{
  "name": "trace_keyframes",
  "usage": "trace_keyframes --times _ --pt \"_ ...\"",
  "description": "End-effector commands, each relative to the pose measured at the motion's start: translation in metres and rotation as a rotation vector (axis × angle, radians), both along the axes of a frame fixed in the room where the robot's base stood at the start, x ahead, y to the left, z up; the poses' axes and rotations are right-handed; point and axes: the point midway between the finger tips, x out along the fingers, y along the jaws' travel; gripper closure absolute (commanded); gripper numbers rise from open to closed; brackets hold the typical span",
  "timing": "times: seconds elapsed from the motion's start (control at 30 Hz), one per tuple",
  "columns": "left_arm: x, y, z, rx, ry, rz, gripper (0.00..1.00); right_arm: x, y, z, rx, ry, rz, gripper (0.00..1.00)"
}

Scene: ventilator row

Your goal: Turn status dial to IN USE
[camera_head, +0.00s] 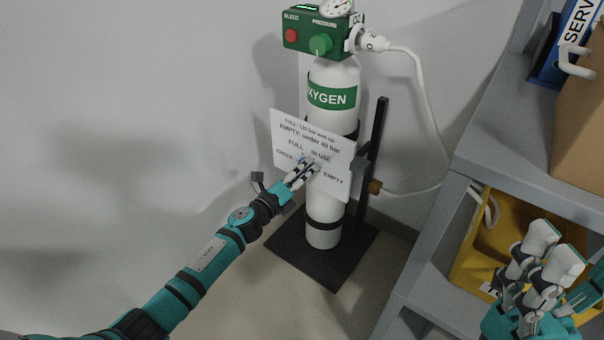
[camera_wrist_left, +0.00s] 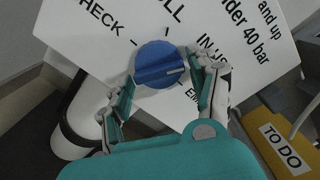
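The blue status dial (camera_wrist_left: 158,64) sits on a white sign plate (camera_head: 313,142) strapped to the oxygen cylinder (camera_head: 324,232). The plate also fills the top of the left wrist view (camera_wrist_left: 90,50), with CHECK, FULL, IN USE and EMPTY around the dial. The dial's white line points right, between IN USE and EMPTY. My left gripper (camera_head: 304,168) is at the dial, mostly covering it in the head view. In the wrist view its fingers (camera_wrist_left: 164,82) are spread either side of the dial's lower half; contact is unclear. My right gripper (camera_head: 552,251) is open and empty at lower right.
A green regulator box (camera_head: 323,40) with a red button and green knob tops the cylinder. A white hose (camera_head: 425,100) hangs to its right. A black stand (camera_head: 371,150) rises behind. A grey shelf (camera_head: 500,130) with a cardboard box (camera_head: 582,125) and yellow bin (camera_head: 470,250) stands right.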

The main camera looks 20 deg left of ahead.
Motion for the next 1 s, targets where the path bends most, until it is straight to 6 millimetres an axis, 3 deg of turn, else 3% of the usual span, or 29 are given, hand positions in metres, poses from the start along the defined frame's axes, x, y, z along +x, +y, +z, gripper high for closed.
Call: trace_keyframes --times 0.1,0.47,1.0 --pt "0.000 0.000 0.000 -0.001 0.000 0.001 0.26 0.001 0.000 -0.001 0.000 0.003 0.000 0.43" --pt "-0.009 0.004 0.000 0.000 0.000 0.001 0.26 0.002 0.000 -0.002 0.001 0.011 -0.002 0.43" --pt "-0.103 0.037 -0.001 -0.002 0.003 0.001 0.26 0.001 0.000 -0.001 -0.001 0.005 0.000 0.43"
